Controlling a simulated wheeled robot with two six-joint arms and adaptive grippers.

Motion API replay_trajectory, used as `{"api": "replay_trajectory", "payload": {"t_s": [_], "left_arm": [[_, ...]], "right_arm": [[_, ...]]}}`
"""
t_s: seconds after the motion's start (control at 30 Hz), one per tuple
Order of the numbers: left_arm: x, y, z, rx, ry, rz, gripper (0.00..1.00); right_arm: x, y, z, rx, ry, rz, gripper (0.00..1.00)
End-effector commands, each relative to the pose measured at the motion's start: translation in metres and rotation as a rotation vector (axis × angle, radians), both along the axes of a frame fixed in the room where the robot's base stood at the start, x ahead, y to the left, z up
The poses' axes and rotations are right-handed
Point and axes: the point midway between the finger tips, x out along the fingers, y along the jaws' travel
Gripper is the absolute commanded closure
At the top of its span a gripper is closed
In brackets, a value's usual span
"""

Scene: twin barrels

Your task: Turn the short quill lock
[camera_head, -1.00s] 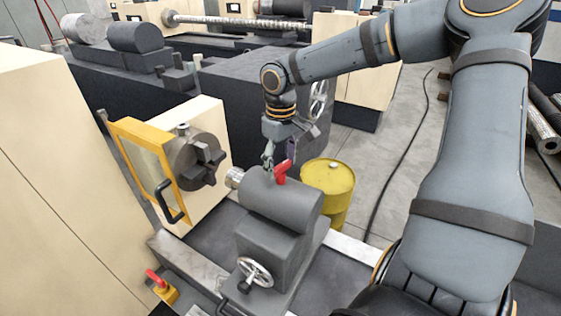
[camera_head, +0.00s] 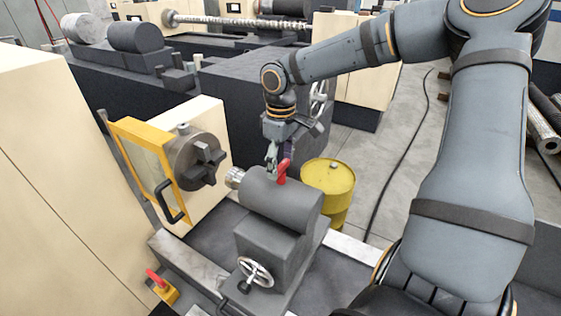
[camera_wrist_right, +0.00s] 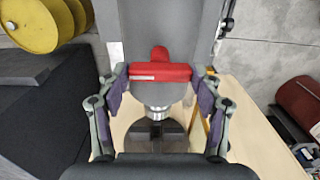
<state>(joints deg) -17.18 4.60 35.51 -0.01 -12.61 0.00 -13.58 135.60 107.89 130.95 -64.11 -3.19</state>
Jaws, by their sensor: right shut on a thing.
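The short quill lock is a small red lever (camera_head: 282,172) on top of the grey tailstock barrel (camera_head: 285,197). In the right wrist view the red lever (camera_wrist_right: 160,72) lies crosswise between the fingertips, with a short stub pointing up the picture. My right gripper (camera_head: 278,160) reaches down to it from above; in the wrist view its fingers (camera_wrist_right: 162,75) are shut on the lever's two ends. In the head view the fingers partly hide the lever. My left gripper is not in view.
A chuck (camera_head: 200,163) and a yellow-framed door (camera_head: 150,165) stand left of the tailstock. A handwheel (camera_head: 255,271) is at its front. A yellow barrel (camera_head: 330,185) stands close behind it on the right. Another red handle (camera_head: 155,278) is at the lower left.

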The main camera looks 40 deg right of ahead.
Motion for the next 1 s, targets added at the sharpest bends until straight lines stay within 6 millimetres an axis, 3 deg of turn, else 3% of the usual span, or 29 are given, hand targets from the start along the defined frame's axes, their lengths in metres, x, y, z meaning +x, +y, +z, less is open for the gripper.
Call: {"api": "replay_trajectory", "payload": {"t_s": [0.03,0.2,0.57,1.0], "left_arm": [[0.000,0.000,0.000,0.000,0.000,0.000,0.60],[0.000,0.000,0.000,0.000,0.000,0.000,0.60],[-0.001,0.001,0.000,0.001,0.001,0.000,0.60],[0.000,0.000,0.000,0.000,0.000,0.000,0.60]], "right_arm": [[0.001,-0.001,0.002,-0.004,-0.005,0.002,0.30],[0.001,-0.001,0.001,-0.002,-0.003,0.001,0.11],[0.001,-0.001,0.005,-0.002,-0.003,0.000,0.11],[0.001,-0.001,0.099,-0.005,-0.006,-0.001,0.11]]}}
